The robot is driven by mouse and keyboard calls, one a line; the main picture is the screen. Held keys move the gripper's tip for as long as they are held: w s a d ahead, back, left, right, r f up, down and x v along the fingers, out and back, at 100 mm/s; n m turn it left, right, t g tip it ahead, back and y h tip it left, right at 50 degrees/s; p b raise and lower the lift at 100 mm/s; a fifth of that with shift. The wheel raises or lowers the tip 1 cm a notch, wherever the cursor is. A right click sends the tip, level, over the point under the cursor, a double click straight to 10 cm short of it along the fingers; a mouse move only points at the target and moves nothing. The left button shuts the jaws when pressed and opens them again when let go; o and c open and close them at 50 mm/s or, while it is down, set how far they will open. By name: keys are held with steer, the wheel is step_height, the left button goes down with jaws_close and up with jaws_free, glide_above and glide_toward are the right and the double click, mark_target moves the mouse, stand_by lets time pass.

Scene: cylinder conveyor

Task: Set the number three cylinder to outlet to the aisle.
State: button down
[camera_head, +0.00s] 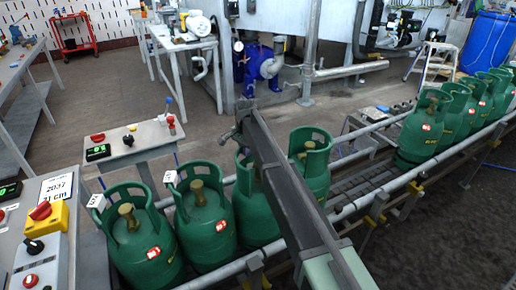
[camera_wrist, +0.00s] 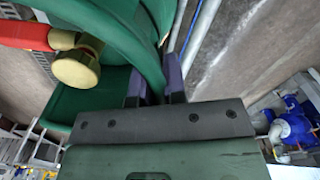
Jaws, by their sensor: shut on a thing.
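A row of green gas cylinders with brass valves stands on the conveyor (camera_head: 345,205): the first (camera_head: 145,245) at lower left, the second (camera_head: 205,225) beside it, the third (camera_head: 252,212) partly hidden behind my arm, and another (camera_head: 318,165) to its right. Number markings are not legible to me. In the wrist view, my gripper (camera_wrist: 155,88) is shut on the rim of a green cylinder collar (camera_wrist: 120,32), with a brass valve (camera_wrist: 75,68) to the left. In the head view my arm hides the grip, so which cylinder is held is uncertain; the third is closest.
More green cylinders (camera_head: 425,130) stand farther right on the conveyor. Rails run along both sides. A control table (camera_head: 150,143) stands behind the left cylinders, and a yellow-and-red control box (camera_head: 42,218) is at the left edge. Floor right of the conveyor is clear.

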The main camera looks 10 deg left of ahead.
steer(key=shift+a, duration=0.1)
stand_by(0.5)
steer(key=c, duration=1.2)
jaws_free()
step_height(320, 180, up, 11)
steer(key=p, duration=1.1)
steer(key=shift+f, duration=0.1)
